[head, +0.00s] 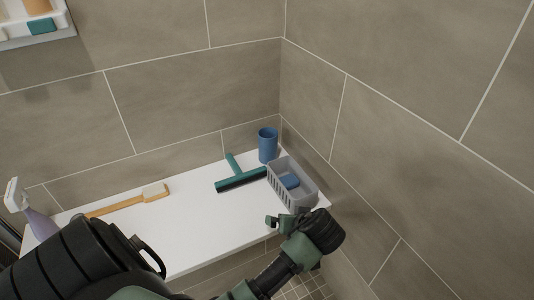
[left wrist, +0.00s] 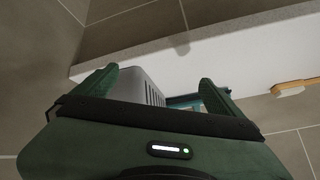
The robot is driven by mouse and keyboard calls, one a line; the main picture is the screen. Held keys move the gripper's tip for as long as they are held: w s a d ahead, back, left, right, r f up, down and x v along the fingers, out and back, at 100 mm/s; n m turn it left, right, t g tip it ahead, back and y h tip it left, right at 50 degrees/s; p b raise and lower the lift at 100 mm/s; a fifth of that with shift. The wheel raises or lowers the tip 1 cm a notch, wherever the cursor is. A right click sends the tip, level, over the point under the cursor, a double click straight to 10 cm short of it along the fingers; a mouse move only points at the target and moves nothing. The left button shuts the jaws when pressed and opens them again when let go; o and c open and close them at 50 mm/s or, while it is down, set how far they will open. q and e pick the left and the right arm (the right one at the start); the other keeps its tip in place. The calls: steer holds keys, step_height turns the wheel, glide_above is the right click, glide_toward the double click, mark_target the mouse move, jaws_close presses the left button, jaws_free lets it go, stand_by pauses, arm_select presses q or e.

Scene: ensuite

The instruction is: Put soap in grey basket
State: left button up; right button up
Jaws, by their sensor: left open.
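The grey basket (head: 311,190) stands on the white bench at its right end, by the wall. A blue bar that looks like soap (head: 290,181) lies inside it. My left gripper (head: 279,221) is at the front edge of the bench, just in front of the basket, open and with nothing seen held. In the left wrist view, the grey basket (left wrist: 125,88) shows beyond and partly between the open fingers of my left gripper (left wrist: 160,95); its inside is hidden there. My right gripper is not in view.
On the bench (head: 190,235) are a blue cup (head: 268,145), a teal squeegee (head: 240,179), a wooden brush (head: 130,202) and a spray bottle (head: 38,222). A wall shelf (head: 38,42) at upper left holds a teal block (head: 41,26). Tiled walls close off the back and right.

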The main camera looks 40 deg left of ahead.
arm_select(q)
steer(key=s+d+m+h, duration=0.3)
steer(key=s+d+m, duration=0.1)
steer(key=s, duration=0.6)
steer(key=s+d+f+m+h, duration=0.1)
steer(key=s+d+m+h, duration=0.3)
steer(key=s, duration=0.7)
steer(key=shift+f+m+g, duration=0.15)
steer(key=shift+m+g, duration=0.15)
steer(key=shift+m, duration=0.6)
